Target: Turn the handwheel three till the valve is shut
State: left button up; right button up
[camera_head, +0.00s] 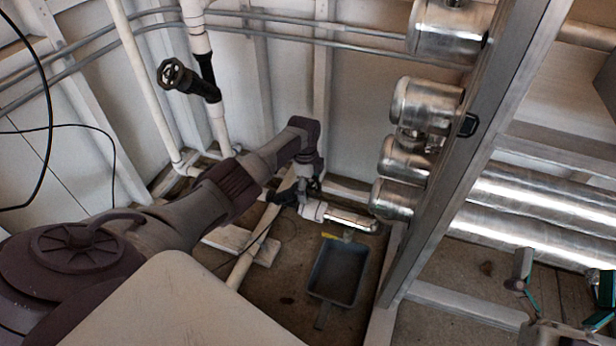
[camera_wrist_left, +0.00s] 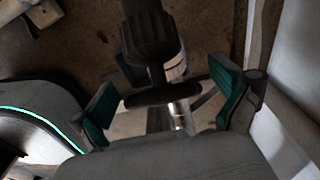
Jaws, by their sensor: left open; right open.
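A dark round handwheel (camera_wrist_left: 160,97) on a ribbed black valve body (camera_wrist_left: 150,38) lies between the spread fingers of my left gripper (camera_wrist_left: 165,85), seen nearly edge-on in the left wrist view. The teal pads stand apart from its rim. In the head view my left gripper (camera_head: 308,183) reaches down to a low black valve (camera_head: 286,197) beside a white pipe end; the wrist hides much of it. Another black handwheel valve (camera_head: 172,74) sits higher on the back wall pipe. No number shows on either. My right gripper (camera_head: 565,278) is open and empty at lower right.
A grey dustpan (camera_head: 338,272) lies on the floor near the low pipe. Shiny metal canisters (camera_head: 425,105) and a slanted metal post (camera_head: 470,140) stand to the right. White pipes (camera_head: 145,85) and the wall close off the back.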

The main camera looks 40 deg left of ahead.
pick_arm(q)
jog(key=r, duration=0.7)
jog(key=a+r, duration=0.1)
jog(key=r, duration=0.3)
jog(key=shift+r, duration=0.25)
